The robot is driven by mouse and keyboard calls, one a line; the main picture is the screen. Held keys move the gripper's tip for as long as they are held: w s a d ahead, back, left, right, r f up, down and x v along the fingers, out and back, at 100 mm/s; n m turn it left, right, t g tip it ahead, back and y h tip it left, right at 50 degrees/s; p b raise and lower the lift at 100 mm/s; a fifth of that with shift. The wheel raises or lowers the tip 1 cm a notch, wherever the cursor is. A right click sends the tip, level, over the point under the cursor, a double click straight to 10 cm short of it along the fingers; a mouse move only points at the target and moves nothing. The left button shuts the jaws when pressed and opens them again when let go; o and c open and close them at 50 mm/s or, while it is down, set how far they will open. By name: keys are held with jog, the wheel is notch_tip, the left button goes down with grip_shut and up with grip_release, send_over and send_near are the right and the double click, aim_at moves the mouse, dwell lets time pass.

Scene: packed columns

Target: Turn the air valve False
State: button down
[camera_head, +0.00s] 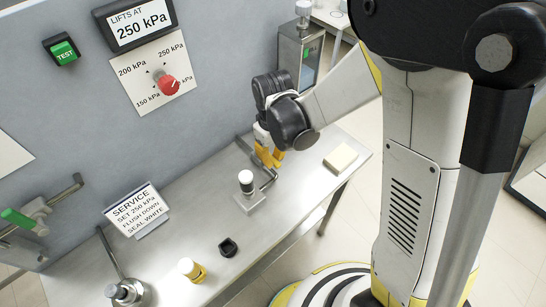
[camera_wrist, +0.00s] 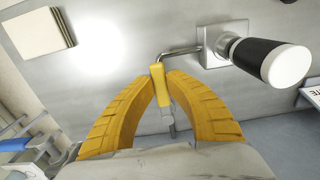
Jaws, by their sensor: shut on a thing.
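My gripper (camera_wrist: 160,90) has yellow ribbed fingers, and they are shut on a small yellow handle (camera_wrist: 160,84). The handle sits at the end of a bent metal pipe (camera_wrist: 182,51), which runs to a square metal block. In the head view my gripper (camera_head: 268,157) is low over the steel bench near the wall, beside the pipe; its fingers largely hide the handle there. A black column with a white top (camera_head: 246,182) stands on the block, left of my gripper.
A steel bench (camera_head: 215,215) runs along the grey wall panel. A cream block (camera_head: 341,158) lies right of my gripper. A yellow-banded bottle (camera_head: 191,270), a black cup (camera_head: 228,248) and a SERVICE sign (camera_head: 136,210) are at left. A red dial (camera_head: 169,86) is on the wall.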

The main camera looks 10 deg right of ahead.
jog(key=n, duration=0.1)
jog(key=w+d+n+b, duration=0.1)
jog(key=n, duration=0.1)
jog(key=shift+w+d+f, duration=0.1)
jog(key=shift+w+d, duration=0.05)
jog(key=shift+d, duration=0.1)
jog(key=w+n, duration=0.1)
jog(key=n, duration=0.1)
jog(key=w+d+n+b, duration=0.1)
jog(key=n, duration=0.1)
jog(key=shift+w+d+n, duration=0.1)
jog(key=shift+w+n, duration=0.05)
jog(key=shift+n, duration=0.25)
jog(key=w+n, duration=0.1)
jog(key=n, duration=0.1)
jog(key=w+n+b, duration=0.1)
jog(key=n, duration=0.1)
jog(key=shift+w+d+n, duration=0.1)
jog(key=shift+w+n, duration=0.2)
jog(key=shift+w, duration=0.05)
jog(key=shift+w+a+n, duration=0.2)
jog(key=shift+w+n, duration=0.35)
jog(key=shift+n, duration=0.45)
jog(key=shift+w+a+n, duration=0.15)
jog(key=shift+w+n, duration=0.4)
jog(key=shift+n, duration=0.45)
jog(key=c, duration=1.3)
grip_release()
jog(key=shift+c, duration=0.2)
